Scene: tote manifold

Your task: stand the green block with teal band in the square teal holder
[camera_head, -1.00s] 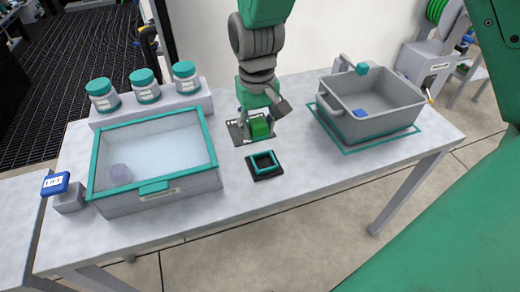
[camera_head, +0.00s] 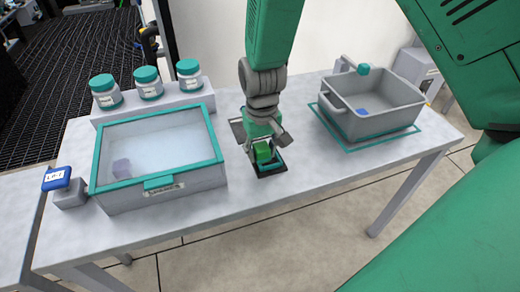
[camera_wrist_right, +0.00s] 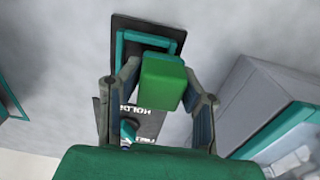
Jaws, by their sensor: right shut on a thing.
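The green block (camera_head: 262,152) is in my right gripper (camera_head: 262,147), whose fingers are shut on its sides. The holder (camera_wrist_right: 148,38) also shows beyond the block in the wrist view. I cannot tell whether the block touches it. My left gripper is not in view.
A lidded clear-topped bin (camera_head: 158,188) with teal rim stands left of the arm, with a shelf of jars (camera_head: 150,83) behind it. A grey tote (camera_head: 372,128) with a blue item stands right. The table front (camera_head: 300,195) is clear.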

